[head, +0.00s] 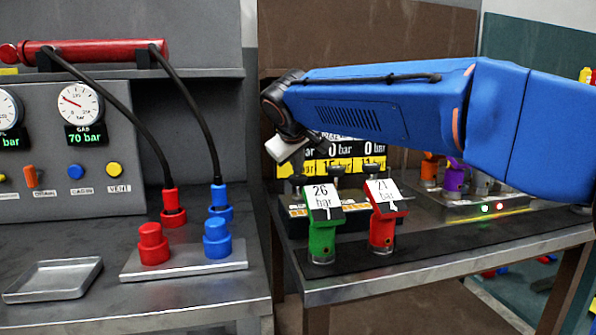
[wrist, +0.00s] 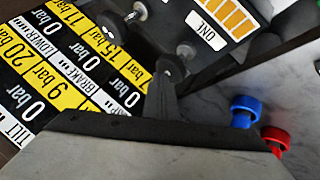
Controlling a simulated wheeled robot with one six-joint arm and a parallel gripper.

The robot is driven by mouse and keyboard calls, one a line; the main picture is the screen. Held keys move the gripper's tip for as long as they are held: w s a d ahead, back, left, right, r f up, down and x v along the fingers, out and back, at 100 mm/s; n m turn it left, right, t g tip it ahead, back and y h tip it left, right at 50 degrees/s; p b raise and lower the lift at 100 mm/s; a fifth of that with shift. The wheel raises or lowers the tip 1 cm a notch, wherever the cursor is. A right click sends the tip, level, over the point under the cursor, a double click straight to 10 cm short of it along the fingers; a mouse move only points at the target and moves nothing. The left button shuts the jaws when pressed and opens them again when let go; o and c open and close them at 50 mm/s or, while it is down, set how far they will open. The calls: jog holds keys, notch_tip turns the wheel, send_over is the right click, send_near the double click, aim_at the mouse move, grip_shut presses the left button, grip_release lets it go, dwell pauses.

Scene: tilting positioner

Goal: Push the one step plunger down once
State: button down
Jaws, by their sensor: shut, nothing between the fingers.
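In the wrist view, a panel label reading "ONE" (wrist: 205,27) lies beside orange bars at the top. I cannot tell for certain which is the one step plunger. My gripper (wrist: 163,92) is shut and empty, its narrow tips close to the nearer plunger head; whether they touch is unclear.
A green tool (head: 322,235) tagged 26 bar and a red tool (head: 381,228) tagged 21 bar stand at the bench's front. Red (head: 152,245) and blue (head: 217,240) caps stand on a plate on the left bench, near an empty tray (head: 53,280). Hoses hang above.

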aim_at(298, 177)
jog(key=shift+f, duration=1.05)
dwell(1.0)
jog(key=shift+r, duration=2.55)
notch_tip(298, 177, up, 5)
dwell(0.4)
